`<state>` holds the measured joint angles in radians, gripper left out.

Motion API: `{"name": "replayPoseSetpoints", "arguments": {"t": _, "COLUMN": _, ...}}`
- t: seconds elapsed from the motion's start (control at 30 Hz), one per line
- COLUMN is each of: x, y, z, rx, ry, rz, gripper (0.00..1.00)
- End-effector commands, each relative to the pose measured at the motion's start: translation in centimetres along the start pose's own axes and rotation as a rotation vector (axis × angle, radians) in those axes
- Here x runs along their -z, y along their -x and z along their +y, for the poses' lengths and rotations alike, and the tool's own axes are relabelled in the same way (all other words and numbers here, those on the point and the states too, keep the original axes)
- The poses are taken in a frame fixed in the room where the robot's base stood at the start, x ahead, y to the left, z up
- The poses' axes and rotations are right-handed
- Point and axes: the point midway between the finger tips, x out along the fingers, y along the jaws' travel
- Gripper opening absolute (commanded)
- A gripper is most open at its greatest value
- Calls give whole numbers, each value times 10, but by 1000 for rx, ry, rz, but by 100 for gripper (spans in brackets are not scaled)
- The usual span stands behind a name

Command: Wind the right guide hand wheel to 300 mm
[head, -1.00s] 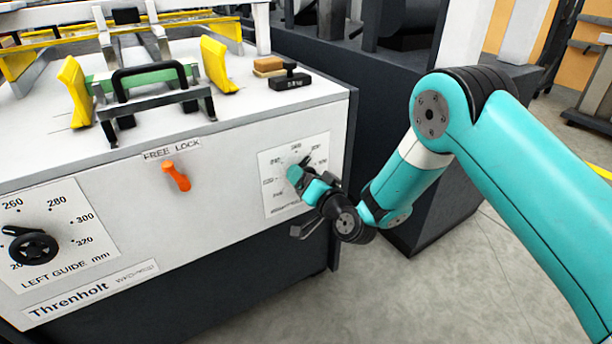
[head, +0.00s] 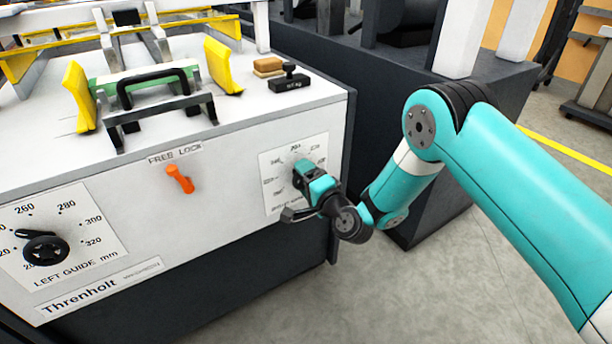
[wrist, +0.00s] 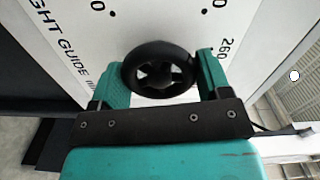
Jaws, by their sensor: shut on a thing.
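The black right guide hand wheel (wrist: 160,68) sits between the two teal fingers of my gripper (wrist: 163,75) in the wrist view. My gripper is shut on its rim, one finger on each side. In the head view my gripper (head: 303,174) is at the right guide dial plate (head: 273,200) on the white front panel and hides the wheel. The wrist view shows the plate (wrist: 85,30) with "260" at the right and part of "RIGHT GUIDE" at the left. The wheel's pointer is hidden, so its reading cannot be told.
The left guide hand wheel (head: 46,248) and its dial are at the lower left. An orange lever (head: 180,179) sits under the FREE LOCK label. A black-handled stamp (head: 289,80) lies on the machine top. Open floor (head: 440,290) is right of the machine.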

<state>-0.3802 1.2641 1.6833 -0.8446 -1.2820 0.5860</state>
Motion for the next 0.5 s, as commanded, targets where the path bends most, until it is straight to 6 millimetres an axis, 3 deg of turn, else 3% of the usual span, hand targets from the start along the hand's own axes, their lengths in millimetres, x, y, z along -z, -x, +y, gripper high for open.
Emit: {"name": "replayPoseSetpoints", "arguments": {"t": 0.5, "x": 2, "y": -1, "z": -1, "rx": 4, "ry": -30, "rz": 5, "gripper": 47}}
